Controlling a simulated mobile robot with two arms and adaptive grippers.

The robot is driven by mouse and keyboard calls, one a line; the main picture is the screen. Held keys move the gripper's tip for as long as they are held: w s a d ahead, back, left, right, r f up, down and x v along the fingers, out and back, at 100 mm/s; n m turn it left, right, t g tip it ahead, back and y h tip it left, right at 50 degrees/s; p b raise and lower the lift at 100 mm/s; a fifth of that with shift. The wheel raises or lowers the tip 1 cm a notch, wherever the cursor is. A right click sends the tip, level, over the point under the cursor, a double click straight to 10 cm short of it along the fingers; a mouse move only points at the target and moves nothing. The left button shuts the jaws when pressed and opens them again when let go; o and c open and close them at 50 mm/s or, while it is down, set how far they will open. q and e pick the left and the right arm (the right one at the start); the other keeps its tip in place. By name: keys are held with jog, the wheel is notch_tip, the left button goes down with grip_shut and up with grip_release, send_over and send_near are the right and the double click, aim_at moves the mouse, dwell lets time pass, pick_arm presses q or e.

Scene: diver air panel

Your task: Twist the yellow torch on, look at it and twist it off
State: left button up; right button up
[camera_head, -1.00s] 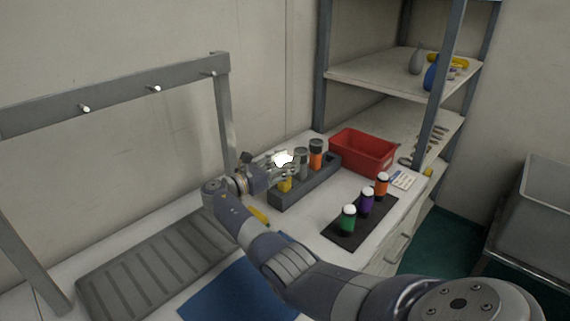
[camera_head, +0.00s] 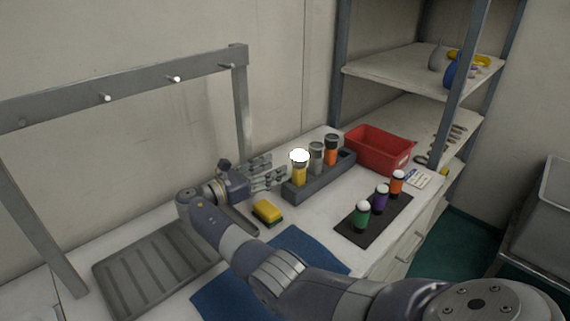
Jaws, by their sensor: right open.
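The yellow torch (camera_head: 299,174) stands upright in the left end of the dark grey holder (camera_head: 318,183). Its head (camera_head: 299,156) glows bright white. My right gripper (camera_head: 284,177) is open, just to the left of the yellow torch, with its fingers pointing toward it and apart from it as far as I can see. A grey torch (camera_head: 316,157) and an orange torch (camera_head: 331,151) stand in the same holder, with dark heads. My left gripper is not in view.
Green (camera_head: 362,215), purple (camera_head: 381,198) and orange torches stand on a black mat (camera_head: 370,228) at right. A red bin (camera_head: 381,150) stands behind. A yellow sponge (camera_head: 267,210), blue cloth (camera_head: 310,249) and ribbed grey tray (camera_head: 158,263) lie nearer. A peg rail (camera_head: 130,87) rises at left.

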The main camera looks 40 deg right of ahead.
jog(key=shift+a, duration=0.7)
dwell(0.6)
